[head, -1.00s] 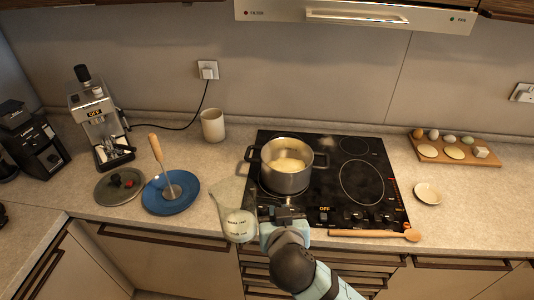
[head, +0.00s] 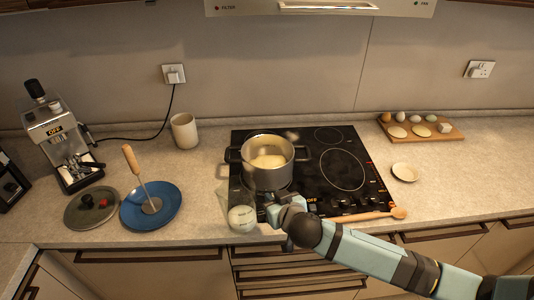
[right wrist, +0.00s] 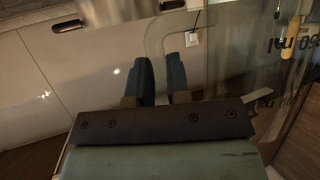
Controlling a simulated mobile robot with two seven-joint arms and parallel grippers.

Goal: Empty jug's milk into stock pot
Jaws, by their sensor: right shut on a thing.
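The stock pot (head: 283,178) stands on the left part of the hob, with a pale creamy content (head: 267,161) inside. The clear jug (head: 229,202) is at the hob's front left corner, below and left of the pot. Its rounded whitish end (head: 241,219) faces me, so it looks tilted. My right gripper (head: 274,204) is shut on the jug's handle, just in front of the pot. In the right wrist view, the fingers (right wrist: 161,82) close around the see-through handle (right wrist: 156,38), with the marked jug wall (right wrist: 285,72) at the right. How much milk is in it, I cannot tell. My left gripper is out of view.
The black hob (head: 345,190) has a wooden spoon (head: 365,216) along its front edge. A mug (head: 184,131) stands behind. A small dish (head: 405,172) and a board (head: 440,136) are right.

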